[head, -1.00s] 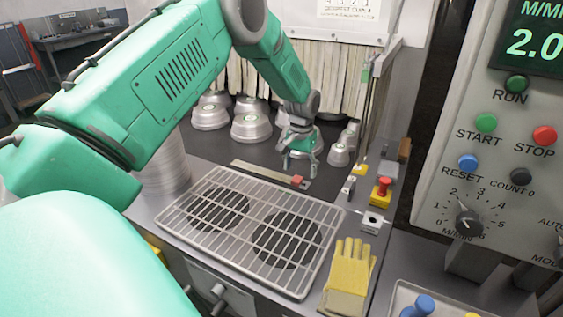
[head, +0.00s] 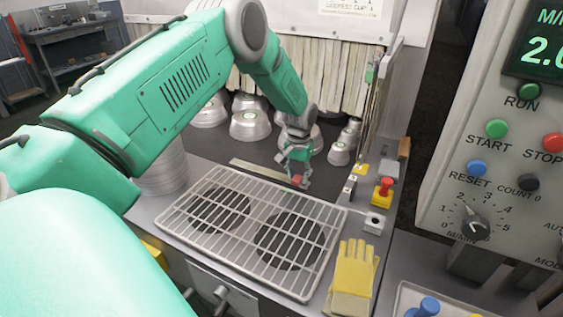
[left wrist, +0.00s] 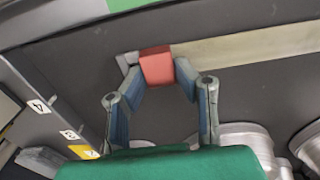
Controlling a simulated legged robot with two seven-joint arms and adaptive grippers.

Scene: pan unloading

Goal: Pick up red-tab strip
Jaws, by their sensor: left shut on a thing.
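The red-tab strip (head: 258,171) is a long, flat, pale metal strip on the dark bench top behind the wire rack. Its red tab (head: 297,180) is at the right end in the head view. My left gripper (head: 298,178) points down at this end and is shut on the red tab. In the left wrist view the fingertips (left wrist: 158,78) sit at either side of the red tab (left wrist: 157,67), and the strip (left wrist: 245,44) runs off to the right. I cannot tell any gap between strip and bench. My right gripper is not in view.
A wire rack (head: 187,225) lies over two dark round plates in front of the strip. Several metal pans (head: 250,126) stand behind. A red button on a yellow box (head: 382,190) and yellow gloves (head: 351,280) are at the right.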

